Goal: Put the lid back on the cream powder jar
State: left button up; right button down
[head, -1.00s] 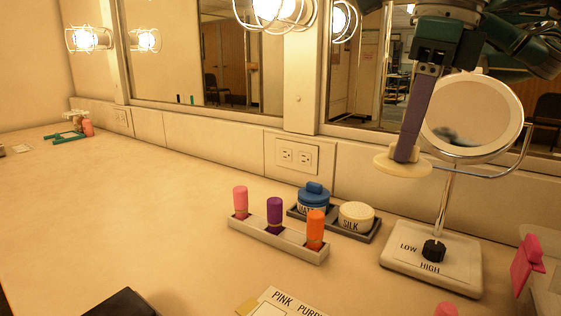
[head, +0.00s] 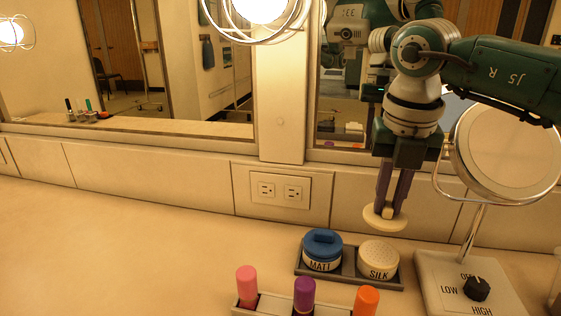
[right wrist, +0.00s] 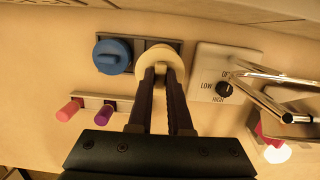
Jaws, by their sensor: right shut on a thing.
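The cream powder jar (head: 379,264), marked SILK, stands without its lid in the right half of a grey tray (head: 345,283), its pale dotted top showing. My right gripper (head: 388,208) is shut on the cream lid (head: 372,221) and holds it level above and slightly behind the jar, apart from it. In the right wrist view the lid (right wrist: 160,54) lies between the fingertips and hides most of the jar. My left gripper is not in view.
A blue-lidded jar (head: 322,250) marked MATT stands left of the cream jar. A round mirror (head: 508,150) on a base with a dial (head: 477,289) stands close on the right. A lipstick rack (head: 332,311) is in front. The counter at left is clear.

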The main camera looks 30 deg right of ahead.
aim_at(389, 217)
jog(key=shift+s+d+f+b, duration=0.1)
jog(key=shift+s+f+b, duration=0.1)
jog(key=shift+f+b, duration=0.6)
notch_tip(389, 217, down, 4)
jog(key=b, duration=0.3)
jog(key=shift+r, duration=0.25)
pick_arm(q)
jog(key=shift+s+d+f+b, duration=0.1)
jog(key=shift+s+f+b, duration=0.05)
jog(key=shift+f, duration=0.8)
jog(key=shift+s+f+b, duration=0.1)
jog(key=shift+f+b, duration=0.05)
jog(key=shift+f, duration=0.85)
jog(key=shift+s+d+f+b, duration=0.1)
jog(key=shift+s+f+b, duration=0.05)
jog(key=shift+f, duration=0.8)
pick_arm(e)
jog(key=shift+f, duration=0.7)
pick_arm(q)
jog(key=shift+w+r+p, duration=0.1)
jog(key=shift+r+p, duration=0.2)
pick_arm(e)
jog(key=shift+r, duration=0.1)
jog(key=shift+f, duration=0.2)
jog(key=shift+c, duration=1.4)
grip_release()
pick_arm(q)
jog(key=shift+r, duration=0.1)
pick_arm(e)
jog(key=shift+r, duration=0.1)
